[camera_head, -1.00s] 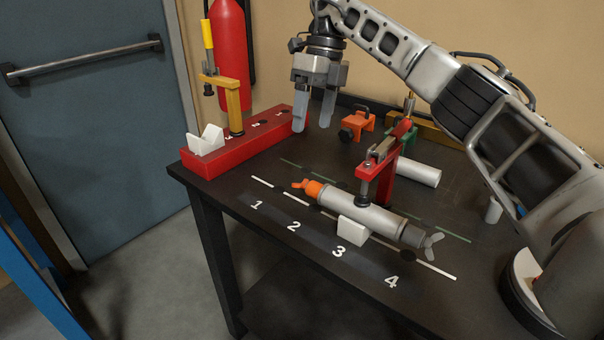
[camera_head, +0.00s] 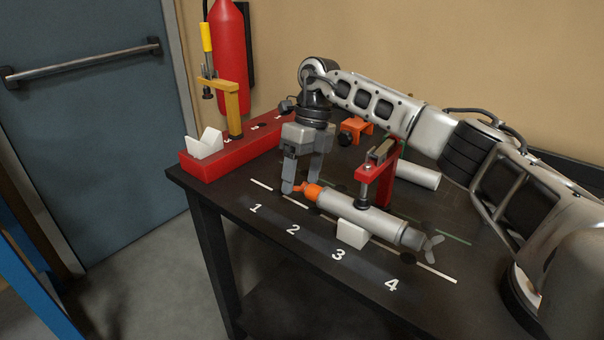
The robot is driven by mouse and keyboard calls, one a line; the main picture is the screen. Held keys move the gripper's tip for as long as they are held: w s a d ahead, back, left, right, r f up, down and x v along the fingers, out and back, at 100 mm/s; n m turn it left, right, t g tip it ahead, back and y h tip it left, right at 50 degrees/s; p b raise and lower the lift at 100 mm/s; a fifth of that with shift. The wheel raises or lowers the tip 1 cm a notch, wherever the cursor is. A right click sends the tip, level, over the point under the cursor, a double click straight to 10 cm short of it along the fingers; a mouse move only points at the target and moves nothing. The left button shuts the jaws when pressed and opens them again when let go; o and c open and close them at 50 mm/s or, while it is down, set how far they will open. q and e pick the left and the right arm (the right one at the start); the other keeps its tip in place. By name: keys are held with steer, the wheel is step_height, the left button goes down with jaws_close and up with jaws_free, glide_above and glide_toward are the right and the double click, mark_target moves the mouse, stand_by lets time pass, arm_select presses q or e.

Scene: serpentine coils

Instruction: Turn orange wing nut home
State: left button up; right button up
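The orange wing nut (camera_head: 300,188) is on the left end of a grey cylinder (camera_head: 355,215), next to an orange collar (camera_head: 313,192). The cylinder lies on a white block (camera_head: 352,234), under a red clamp (camera_head: 383,180) with a dark pad. My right gripper (camera_head: 301,187) points down at the wing nut, its two fingers apart. One finger is on the near left side of the nut and the other is behind it. I cannot tell whether either touches it. My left gripper is not in view.
A red block (camera_head: 215,166) with a white V-shaped rest (camera_head: 205,144) and a yellow clamp (camera_head: 234,105) stands at the back left. An orange clamp (camera_head: 356,127) and a pale cylinder (camera_head: 418,175) lie behind.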

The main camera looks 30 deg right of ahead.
steer(key=c, duration=0.9)
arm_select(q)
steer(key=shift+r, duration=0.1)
arm_select(e)
steer(key=shift+r, duration=0.1)
